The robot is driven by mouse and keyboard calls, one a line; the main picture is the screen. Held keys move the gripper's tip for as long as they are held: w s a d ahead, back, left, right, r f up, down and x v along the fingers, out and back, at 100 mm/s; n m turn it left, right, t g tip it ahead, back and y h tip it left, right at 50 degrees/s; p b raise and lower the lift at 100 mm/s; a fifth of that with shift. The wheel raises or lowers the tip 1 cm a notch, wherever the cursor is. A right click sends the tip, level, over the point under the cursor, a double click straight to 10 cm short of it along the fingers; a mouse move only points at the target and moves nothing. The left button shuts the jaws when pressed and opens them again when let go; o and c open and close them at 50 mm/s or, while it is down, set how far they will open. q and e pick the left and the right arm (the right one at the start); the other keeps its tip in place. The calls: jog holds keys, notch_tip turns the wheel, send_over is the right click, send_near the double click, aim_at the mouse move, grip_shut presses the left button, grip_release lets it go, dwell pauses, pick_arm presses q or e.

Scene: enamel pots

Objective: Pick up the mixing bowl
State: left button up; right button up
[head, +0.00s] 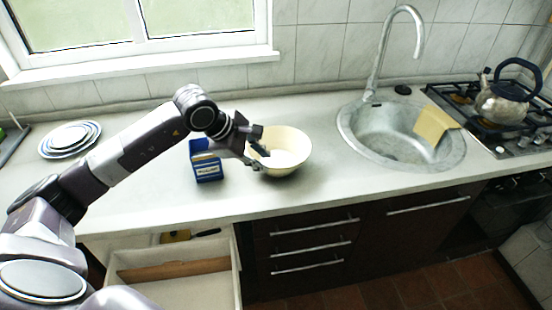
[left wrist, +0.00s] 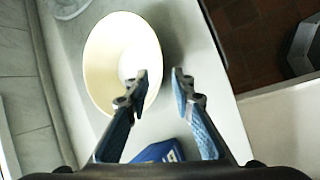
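The mixing bowl (head: 297,148), cream outside and pale inside, stands upright on the counter left of the sink. It also shows in the left wrist view (left wrist: 108,62). My left gripper (head: 262,155) is at the bowl's left side in the head view. In the left wrist view its fingers (left wrist: 162,82) are apart, with the bowl's near-right rim between the fingertips in the picture. One finger overlaps the bowl and the other is outside it. I cannot tell whether either finger touches it. My right gripper is not in view.
A blue box (head: 206,168) stands on the counter just left of the bowl, close to my gripper. Stacked plates (head: 70,140) lie at the far left. The sink (head: 365,140) and a kettle (head: 500,103) on the hob are to the right. A drawer (head: 190,290) stands open below.

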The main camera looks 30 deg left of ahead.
aim_at(271, 167)
pick_arm(q)
jog(key=p+x, duration=0.2)
jog(key=x, duration=0.3)
jog(key=shift+w+d, duration=0.15)
jog(key=shift+d, duration=0.05)
jog(key=shift+w+f+p, duration=0.25)
jog(key=shift+f+p, duration=0.05)
jog(key=shift+f, duration=0.2)
jog(key=shift+c, duration=0.2)
grip_shut()
jog(key=shift+r, duration=0.15)
